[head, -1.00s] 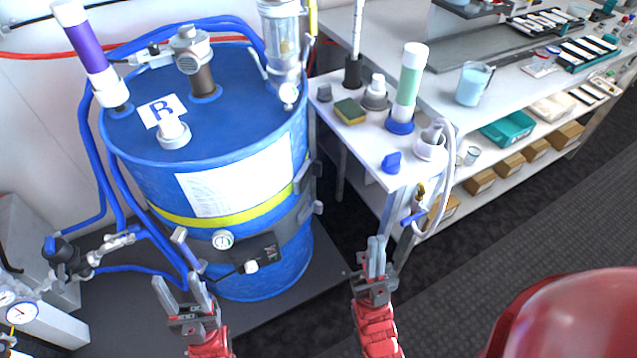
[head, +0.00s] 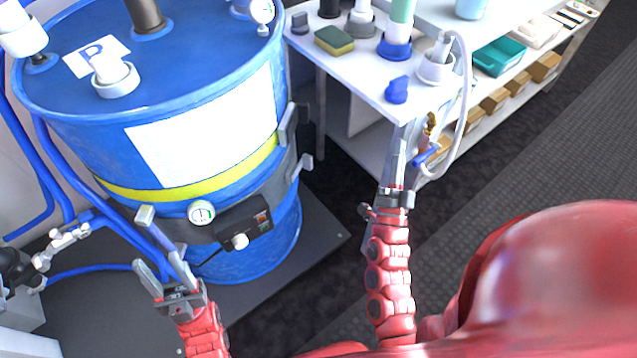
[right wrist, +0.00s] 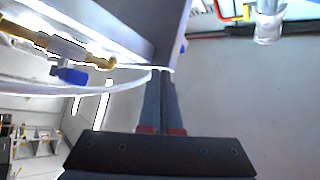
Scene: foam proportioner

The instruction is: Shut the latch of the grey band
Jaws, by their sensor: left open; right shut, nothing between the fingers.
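The grey band (head: 274,188) runs round the blue drum (head: 255,238) below its yellow stripe. Grey latch parts stick out from the drum's right side: an upper one (head: 288,125) and a lower lever (head: 302,167) that stands away from the drum wall. I cannot tell how far the latch is open. My right gripper (head: 399,150) is shut and empty, right of the latch and apart from it, by the bench's front corner. Its closed fingers show in the right wrist view (right wrist: 161,85). My left gripper (head: 160,268) is open and empty, in front of the drum's lower left.
A black box (head: 243,226) and a gauge (head: 201,212) sit on the drum's front. The white bench (head: 345,70) carries a sponge (head: 334,40) and a blue clip (head: 397,90). A brass valve and hose hang at its corner. Dark floor lies between drum and bench.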

